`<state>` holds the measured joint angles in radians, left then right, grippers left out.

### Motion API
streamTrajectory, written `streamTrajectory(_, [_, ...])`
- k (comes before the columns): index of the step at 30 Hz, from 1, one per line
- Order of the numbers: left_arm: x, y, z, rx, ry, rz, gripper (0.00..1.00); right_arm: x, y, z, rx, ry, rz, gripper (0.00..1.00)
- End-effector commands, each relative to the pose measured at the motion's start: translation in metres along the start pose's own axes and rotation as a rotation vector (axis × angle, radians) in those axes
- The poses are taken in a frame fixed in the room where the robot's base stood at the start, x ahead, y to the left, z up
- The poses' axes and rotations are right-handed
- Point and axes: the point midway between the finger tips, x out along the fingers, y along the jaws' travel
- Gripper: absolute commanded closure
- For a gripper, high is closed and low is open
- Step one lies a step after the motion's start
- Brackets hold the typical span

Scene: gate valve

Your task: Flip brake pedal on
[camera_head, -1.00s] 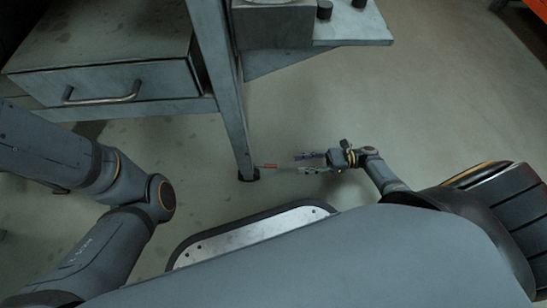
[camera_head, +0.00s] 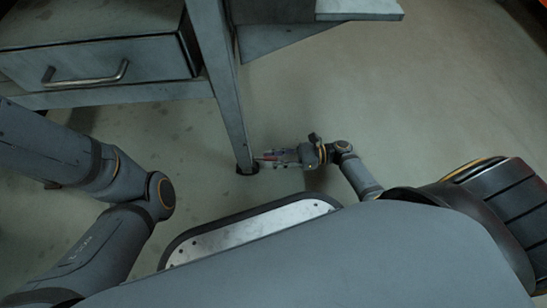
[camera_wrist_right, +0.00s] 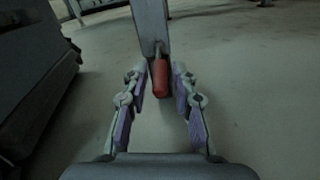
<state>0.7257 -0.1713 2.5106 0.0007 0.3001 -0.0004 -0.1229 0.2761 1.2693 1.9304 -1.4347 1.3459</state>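The red brake pedal (camera_wrist_right: 160,78) shows in the right wrist view, joined by a thin rod to the lower end of a grey table leg (camera_wrist_right: 151,25). My right gripper (camera_wrist_right: 160,72) is open, with one finger on each side of the pedal at the fingertips. I cannot tell whether a finger touches it. In the head view my right gripper (camera_head: 276,156) is beside the foot of the leg (camera_head: 236,120), reaching in from the right, and it largely covers the pedal. My left arm shows at the left, but its gripper is out of view.
A grey workbench with a drawer (camera_head: 95,70) stands at the upper left, and its grey top plate (camera_head: 360,9) is at the upper edge. The floor (camera_head: 420,100) right of the leg is clear. A dark body fills the left of the wrist view.

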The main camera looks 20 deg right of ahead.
Motion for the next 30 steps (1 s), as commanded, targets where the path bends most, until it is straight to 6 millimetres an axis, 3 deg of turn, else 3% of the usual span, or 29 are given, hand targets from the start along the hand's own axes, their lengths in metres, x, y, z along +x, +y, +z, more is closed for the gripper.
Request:
streamTrajectory(1, [0.0,0.0,0.0,0.0,0.0,0.0,0.6,-0.0002,0.0,-0.0001,0.0,0.0,0.0,0.84])
streamTrajectory(5, [0.0,0.0,0.0,0.0,0.0,0.0,0.6,-0.0002,0.0,-0.0001,0.0,0.0,0.0,1.0])
streamTrajectory(30, [0.004,0.0005,0.0021,-0.001,-0.001,0.0,0.6,0.0007,-0.0006,-0.005,-0.003,-0.073,0.015,1.0])
